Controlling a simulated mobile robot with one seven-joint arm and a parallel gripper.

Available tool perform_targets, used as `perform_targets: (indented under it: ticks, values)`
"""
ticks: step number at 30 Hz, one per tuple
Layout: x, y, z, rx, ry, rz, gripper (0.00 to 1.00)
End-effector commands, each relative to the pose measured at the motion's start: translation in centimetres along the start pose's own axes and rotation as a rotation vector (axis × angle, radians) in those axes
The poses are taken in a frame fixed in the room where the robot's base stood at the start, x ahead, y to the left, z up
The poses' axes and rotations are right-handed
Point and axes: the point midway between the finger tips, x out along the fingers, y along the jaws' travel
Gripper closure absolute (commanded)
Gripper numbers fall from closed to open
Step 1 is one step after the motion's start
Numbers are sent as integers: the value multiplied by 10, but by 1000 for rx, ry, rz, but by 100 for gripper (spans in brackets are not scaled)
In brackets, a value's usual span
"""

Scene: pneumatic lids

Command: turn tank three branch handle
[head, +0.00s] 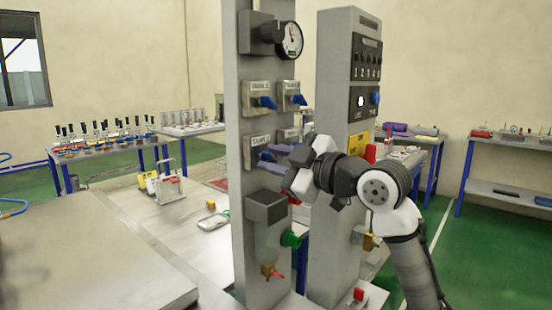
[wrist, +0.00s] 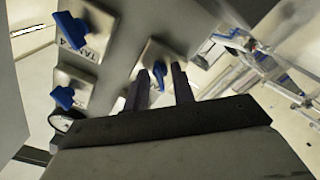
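The valve panel (head: 242,200) carries blue branch handles in two rows. The upper pair, the upper-left handle (head: 264,102) and upper-right handle (head: 298,99), show clearly.
A pressure gauge (head: 290,39) sits above the handles and a grey box (head: 266,207) below them. A second grey column (head: 338,70) with a control panel stands close on the right. A bench (head: 100,275) is at the front left.

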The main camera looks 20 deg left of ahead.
Motion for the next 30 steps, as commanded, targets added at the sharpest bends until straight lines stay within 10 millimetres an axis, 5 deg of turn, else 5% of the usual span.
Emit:
perform_targets:
  ticks: [6, 17, 30]
  values:
    - [0, 0, 0, 0, 0, 0, 100]
    - [-1, 0, 0, 58, 1, 1, 100]
    - [0, 1, -2, 403, 3, -1, 100]
